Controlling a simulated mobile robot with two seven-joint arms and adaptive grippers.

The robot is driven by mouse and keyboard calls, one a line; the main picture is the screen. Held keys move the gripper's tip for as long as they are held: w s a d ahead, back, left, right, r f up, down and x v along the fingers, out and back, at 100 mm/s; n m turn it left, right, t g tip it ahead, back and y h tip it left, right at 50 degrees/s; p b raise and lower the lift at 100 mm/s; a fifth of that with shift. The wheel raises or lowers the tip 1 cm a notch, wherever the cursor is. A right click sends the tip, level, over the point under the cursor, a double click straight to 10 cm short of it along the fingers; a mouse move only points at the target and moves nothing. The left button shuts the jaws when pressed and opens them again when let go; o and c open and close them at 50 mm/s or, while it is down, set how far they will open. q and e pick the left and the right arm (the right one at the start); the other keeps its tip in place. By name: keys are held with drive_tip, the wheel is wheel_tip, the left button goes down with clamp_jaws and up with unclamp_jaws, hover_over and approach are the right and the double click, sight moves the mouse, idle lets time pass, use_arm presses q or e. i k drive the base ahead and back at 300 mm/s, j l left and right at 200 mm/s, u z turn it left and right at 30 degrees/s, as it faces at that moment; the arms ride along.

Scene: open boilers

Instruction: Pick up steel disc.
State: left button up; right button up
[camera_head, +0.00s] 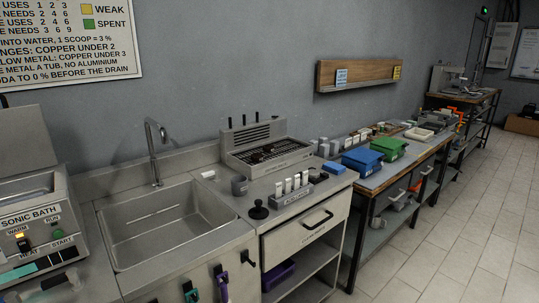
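I cannot pick out a steel disc for certain in the head view. A small dark round piece with a knob (258,209) stands on the counter right of the sink; its material is unclear. Small grey cylinders (323,147) stand on the bench further right, too small to tell apart. Neither of my grippers shows in this view.
A sonic bath (32,228) with a lit panel stands at left, beside an empty steel sink (160,226) with a tap. Blue (362,160) and green (389,148) bins sit on the bench. The tiled floor at right is clear.

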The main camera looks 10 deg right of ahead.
sight(257, 157)
drive_tip(key=i+l+z, duration=0.1)
drive_tip(key=i+l, duration=0.15)
drive_tip(key=l, duration=0.2)
drive_tip(key=i+l+z, duration=0.1)
drive_tip(key=i+l, duration=0.2)
drive_tip(key=l, duration=0.35)
drive_tip(key=i+l+z, duration=0.15)
drive_tip(key=l, duration=0.55)
drive_tip(key=i+z, duration=0.05)
